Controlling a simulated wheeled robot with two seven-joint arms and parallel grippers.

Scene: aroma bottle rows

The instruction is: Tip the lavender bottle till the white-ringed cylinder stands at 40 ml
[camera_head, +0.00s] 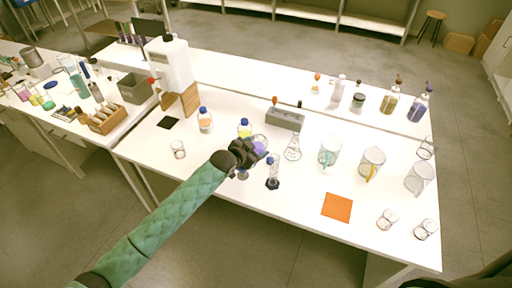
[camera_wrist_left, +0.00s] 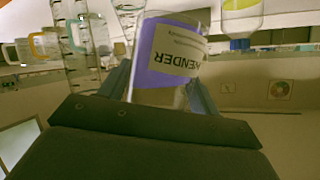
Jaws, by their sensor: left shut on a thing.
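My left gripper (camera_head: 256,150) is shut on the lavender bottle (camera_head: 260,143), which holds purple liquid and is held above the table's middle. In the left wrist view the bottle (camera_wrist_left: 172,55) sits between the two blue-grey fingers, its white label partly readable and upside down. A clear graduated cylinder (camera_head: 273,175) with a dark foot and a blue part near its top stands just right of the gripper. Clear graduated glass (camera_wrist_left: 78,45) also shows left of the bottle in the wrist view. I cannot make out a white ring or a liquid level. My right gripper is out of view.
A flask (camera_head: 293,148), several mugs such as the yellow-handled one (camera_head: 372,163), and small glasses (camera_head: 387,219) stand to the right. An orange mat (camera_head: 337,207) lies near the front.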

